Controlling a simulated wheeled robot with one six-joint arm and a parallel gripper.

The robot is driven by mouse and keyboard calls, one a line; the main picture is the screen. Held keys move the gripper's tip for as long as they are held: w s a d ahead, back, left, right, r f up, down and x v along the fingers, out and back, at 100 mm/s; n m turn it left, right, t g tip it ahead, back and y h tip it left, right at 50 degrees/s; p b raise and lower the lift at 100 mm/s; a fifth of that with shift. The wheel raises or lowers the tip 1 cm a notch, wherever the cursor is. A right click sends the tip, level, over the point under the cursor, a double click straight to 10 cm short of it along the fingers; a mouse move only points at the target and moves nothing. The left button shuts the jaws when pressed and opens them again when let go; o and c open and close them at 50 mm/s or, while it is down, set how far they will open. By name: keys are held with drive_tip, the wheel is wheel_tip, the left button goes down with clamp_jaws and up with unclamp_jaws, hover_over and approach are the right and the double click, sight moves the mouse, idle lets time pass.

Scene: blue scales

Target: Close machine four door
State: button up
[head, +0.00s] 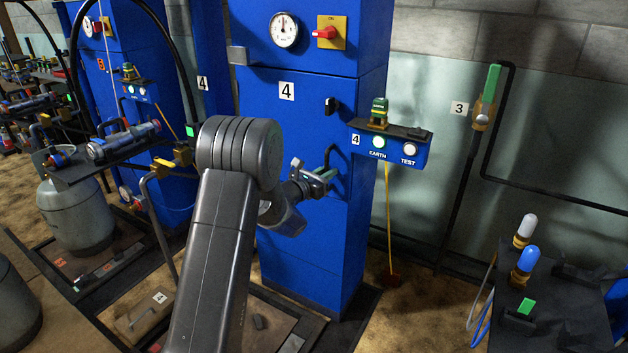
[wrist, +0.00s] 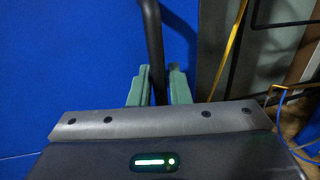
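Machine four is the blue cabinet marked 4 (head: 287,91). Its blue door (head: 285,145) faces me below the gauge panel. It looks flush or nearly so; I cannot tell whether a small gap is left. A dark bar handle (head: 331,157) is on the door's right side. My gripper (head: 325,176) is at this handle, partly hidden by my arm. In the wrist view the handle (wrist: 152,40) runs upright between the green fingers of my gripper (wrist: 159,88), which sit close on both sides of it.
A blue box with EARTH and TEST buttons (head: 392,145) sticks out right of the cabinet. A yellow rod (head: 389,220) hangs below it. A black table (head: 555,300) stands at front right. Gas bottles (head: 75,210) and a pipe stand at left.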

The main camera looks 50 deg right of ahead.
drive_tip(key=a, duration=1.3)
drive_tip(key=shift+s+p, duration=0.25)
drive_tip(key=shift+p, duration=0.15)
drive_tip(key=shift+d, duration=0.15)
drive_tip(key=d, duration=1.3)
drive_tip(key=shift+w+d+b, duration=0.2)
drive_tip(key=shift+w+b, duration=0.1)
drive_tip(key=shift+b, duration=0.1)
drive_tip(key=shift+a, duration=0.1)
